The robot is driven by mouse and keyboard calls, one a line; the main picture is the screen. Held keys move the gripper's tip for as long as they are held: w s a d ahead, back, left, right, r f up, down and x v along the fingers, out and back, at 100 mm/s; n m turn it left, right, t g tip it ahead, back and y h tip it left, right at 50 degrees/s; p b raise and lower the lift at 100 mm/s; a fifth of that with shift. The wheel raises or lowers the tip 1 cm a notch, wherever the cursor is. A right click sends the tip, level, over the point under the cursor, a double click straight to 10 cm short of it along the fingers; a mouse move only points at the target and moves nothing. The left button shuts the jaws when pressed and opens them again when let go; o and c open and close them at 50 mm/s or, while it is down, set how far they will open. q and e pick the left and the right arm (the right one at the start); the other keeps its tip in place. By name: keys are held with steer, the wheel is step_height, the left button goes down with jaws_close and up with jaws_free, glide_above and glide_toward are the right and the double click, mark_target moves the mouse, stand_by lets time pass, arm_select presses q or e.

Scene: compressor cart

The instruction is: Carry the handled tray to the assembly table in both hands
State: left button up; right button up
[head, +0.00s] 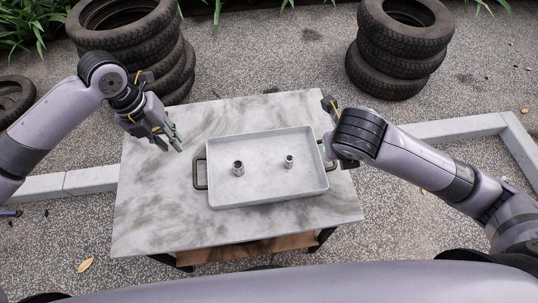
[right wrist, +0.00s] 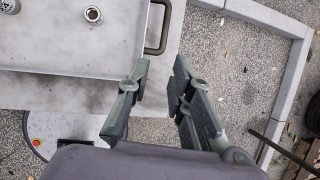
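The pale grey tray (head: 265,188) lies flat on a marble-topped table (head: 150,215). It has a dark left handle (head: 200,174) and a right handle partly hidden by my right arm; the right handle (right wrist: 164,28) shows clearly in the right wrist view. Two small metal fittings (head: 238,169) (head: 289,161) stand in the tray. My left gripper (head: 170,138) is open and empty, above the table, up and left of the left handle. My right gripper (right wrist: 160,72) is open, its fingertips just short of the right handle with nothing between them.
Tyre stacks (head: 138,42) (head: 400,48) stand beyond the table at left and right. A pale kerb (head: 90,180) runs behind the table on both sides. The marble is bare around the tray. A wooden shelf (head: 250,246) shows below the tabletop.

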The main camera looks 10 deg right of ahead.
mark_target(194, 169)
arm_select(q)
steer(key=shift+a+r, duration=0.3)
steer(key=shift+a, duration=0.05)
arm_select(e)
steer(key=shift+d+r+n, duration=0.15)
steer(key=shift+r+n, duration=0.1)
steer(key=shift+n, duration=0.15)
